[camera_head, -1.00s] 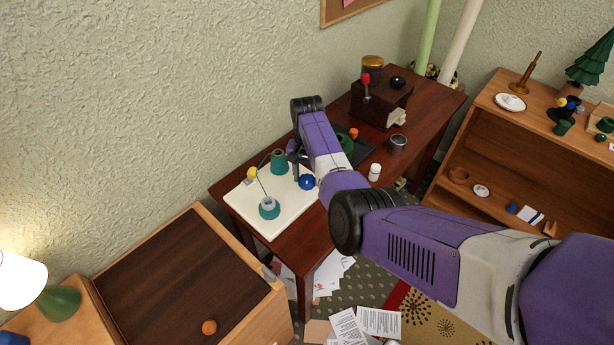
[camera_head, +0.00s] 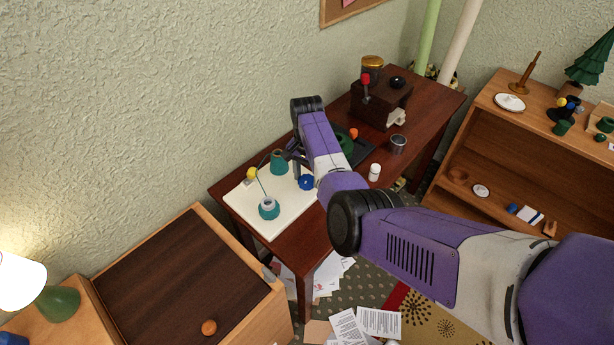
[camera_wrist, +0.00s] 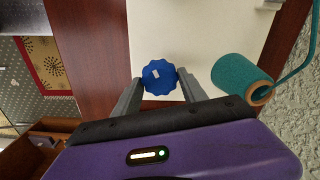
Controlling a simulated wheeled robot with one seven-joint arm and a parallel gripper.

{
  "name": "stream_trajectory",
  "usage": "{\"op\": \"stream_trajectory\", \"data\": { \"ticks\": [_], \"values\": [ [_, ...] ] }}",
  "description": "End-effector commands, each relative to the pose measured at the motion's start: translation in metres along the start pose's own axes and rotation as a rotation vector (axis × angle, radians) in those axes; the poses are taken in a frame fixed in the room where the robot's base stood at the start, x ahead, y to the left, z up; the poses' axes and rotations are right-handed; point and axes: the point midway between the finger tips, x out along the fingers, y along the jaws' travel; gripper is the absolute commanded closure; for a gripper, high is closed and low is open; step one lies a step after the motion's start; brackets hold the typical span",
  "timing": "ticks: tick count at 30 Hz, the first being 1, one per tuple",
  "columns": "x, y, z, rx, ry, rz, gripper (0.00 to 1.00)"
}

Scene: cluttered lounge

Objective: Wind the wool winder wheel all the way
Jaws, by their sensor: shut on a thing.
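The wool winder is a white board (camera_head: 289,209) lying on the dark red-brown table. Its blue scalloped wheel (camera_head: 306,182) stands near the board's right end and also shows in the wrist view (camera_wrist: 158,78), with a small pale mark on its face. My gripper (camera_wrist: 160,80) is shut on the blue wheel, one finger on each side. A teal wool cone (camera_head: 279,162) stands on the board, also in the wrist view (camera_wrist: 241,80). A yarn strand runs past a yellow knob (camera_head: 252,173) to a teal winding ball (camera_head: 269,208). My arm partly hides the fingers in the head view.
A white bottle (camera_head: 375,172), a grey tin (camera_head: 398,144) and a dark wooden box with a red-knobbed handle (camera_head: 380,104) stand farther right on the table (camera_head: 436,97). A wooden cabinet (camera_head: 180,277) stands front left. Papers lie on the floor.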

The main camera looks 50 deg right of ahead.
Motion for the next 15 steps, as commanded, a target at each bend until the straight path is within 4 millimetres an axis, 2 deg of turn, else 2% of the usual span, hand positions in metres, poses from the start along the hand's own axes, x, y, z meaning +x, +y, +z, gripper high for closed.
{"op": "stream_trajectory", "data": {
  "ticks": [1,4,15],
  "values": [
    [-0.0008,-0.0003,-0.0004,0.000,0.001,0.000,0.47],
    [-0.0007,-0.0003,-0.0004,-0.001,0.001,0.000,0.29],
    [-0.0039,-0.0004,-0.0005,-0.001,0.002,-0.001,0.29]
  ]
}}
